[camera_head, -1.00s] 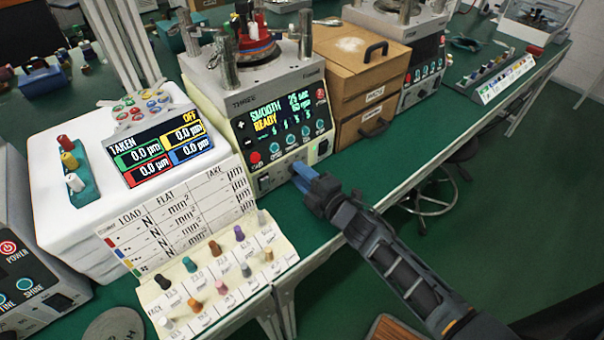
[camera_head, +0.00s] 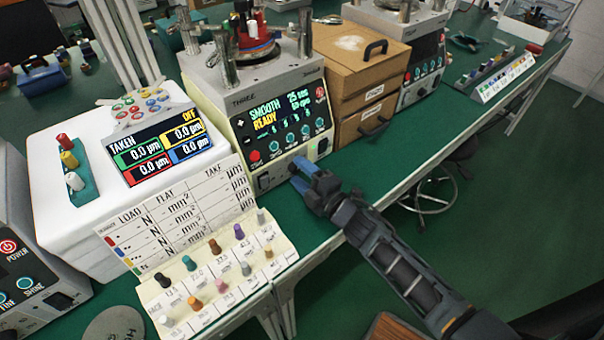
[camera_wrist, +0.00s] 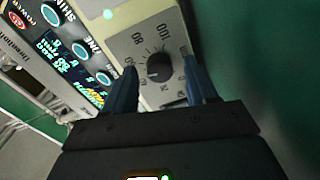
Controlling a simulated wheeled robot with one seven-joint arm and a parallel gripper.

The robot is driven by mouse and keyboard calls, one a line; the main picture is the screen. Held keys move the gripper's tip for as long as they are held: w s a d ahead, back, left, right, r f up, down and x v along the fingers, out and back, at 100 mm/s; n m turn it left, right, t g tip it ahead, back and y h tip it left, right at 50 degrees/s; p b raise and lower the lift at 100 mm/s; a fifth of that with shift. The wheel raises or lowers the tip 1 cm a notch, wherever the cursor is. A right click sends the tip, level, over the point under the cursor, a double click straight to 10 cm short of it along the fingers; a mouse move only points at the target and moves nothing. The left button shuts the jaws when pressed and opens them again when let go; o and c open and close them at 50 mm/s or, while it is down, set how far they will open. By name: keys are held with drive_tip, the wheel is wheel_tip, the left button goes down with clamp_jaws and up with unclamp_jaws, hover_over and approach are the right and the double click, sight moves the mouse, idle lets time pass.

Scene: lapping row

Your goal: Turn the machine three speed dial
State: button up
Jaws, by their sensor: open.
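Machine three (camera_head: 243,103) is a grey-topped unit on the green bench, with a lit screen that reads SMOOTH and READY. Its speed dial (camera_wrist: 157,67) shows in the wrist view as a dark round knob on a grey plate with numbers around it. My gripper (camera_wrist: 163,85) is open, with one blue finger at the left of the dial and the other at the right. The dial lies between and beyond the fingertips, and I cannot tell whether they touch it. In the head view my gripper (camera_head: 306,172) is at the lower front of the machine and hides the dial there.
A white sloped rack of coloured pegs (camera_head: 225,275) and a load chart (camera_head: 180,225) are in front at the left. The green bench strip (camera_head: 400,140) right of my gripper is clear.

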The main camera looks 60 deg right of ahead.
drive_tip(key=shift+s+a+f, duration=0.1)
drive_tip(key=shift+s+a, duration=0.05)
drive_tip(key=shift+s, duration=0.4)
drive_tip(key=b+v, duration=0.2)
drive_tip(key=v, duration=0.4)
drive_tip(key=shift+s+a, duration=0.1)
drive_tip(key=shift+s, duration=0.25)
